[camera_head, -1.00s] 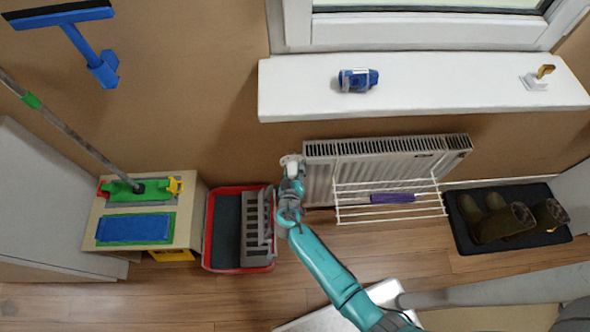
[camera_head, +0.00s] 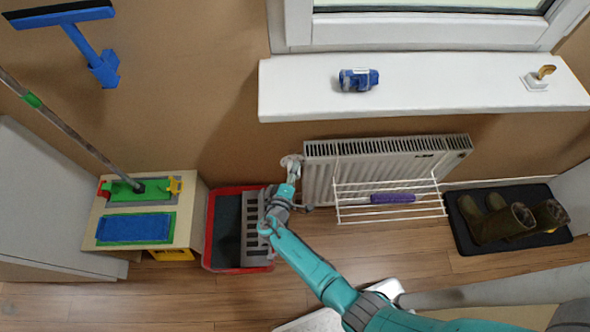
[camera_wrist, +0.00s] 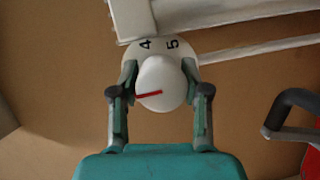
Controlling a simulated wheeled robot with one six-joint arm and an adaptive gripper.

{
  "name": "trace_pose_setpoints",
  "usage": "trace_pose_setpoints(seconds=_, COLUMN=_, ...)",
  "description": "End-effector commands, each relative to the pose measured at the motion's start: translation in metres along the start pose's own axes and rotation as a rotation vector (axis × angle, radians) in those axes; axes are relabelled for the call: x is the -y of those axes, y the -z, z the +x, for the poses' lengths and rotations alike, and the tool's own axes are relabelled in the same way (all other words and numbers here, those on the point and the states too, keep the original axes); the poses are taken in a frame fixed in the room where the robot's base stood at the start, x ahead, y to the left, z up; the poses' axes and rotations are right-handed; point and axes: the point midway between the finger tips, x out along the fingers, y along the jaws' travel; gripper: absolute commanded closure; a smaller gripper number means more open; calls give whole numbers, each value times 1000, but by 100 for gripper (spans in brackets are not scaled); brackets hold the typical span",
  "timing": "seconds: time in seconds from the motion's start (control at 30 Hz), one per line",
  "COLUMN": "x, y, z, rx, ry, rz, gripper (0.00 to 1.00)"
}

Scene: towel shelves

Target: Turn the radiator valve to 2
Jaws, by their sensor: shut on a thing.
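The radiator valve (camera_wrist: 160,82) is a white round knob in the wrist view, with a red pointer line on its face. Behind it a white dial ring shows the numbers 4 and 5, rotated sideways; other numbers are hidden by the knob and fingers. My gripper (camera_wrist: 160,92) is shut on the knob, one finger on each side. In the head view the valve (camera_head: 291,161) sits at the radiator's (camera_head: 385,150) upper left corner, with my gripper (camera_head: 293,172) at it from below.
A white wire rack (camera_head: 390,213) with a purple-handled tool hangs on the radiator's front. A red tray (camera_head: 208,235) with a grey grate stands at lower left of the valve. The white windowsill (camera_head: 440,85) is above.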

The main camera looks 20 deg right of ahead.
Motion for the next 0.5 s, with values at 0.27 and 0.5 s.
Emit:
trace_pose_setpoints(seconds=0.27, x=0, y=-4, z=1, rx=18, ry=-84, rz=-205, gripper=88)
trace_pose_setpoints(seconds=0.5, x=0, y=-4, z=1, rx=23, ry=-130, rz=-317, gripper=89)
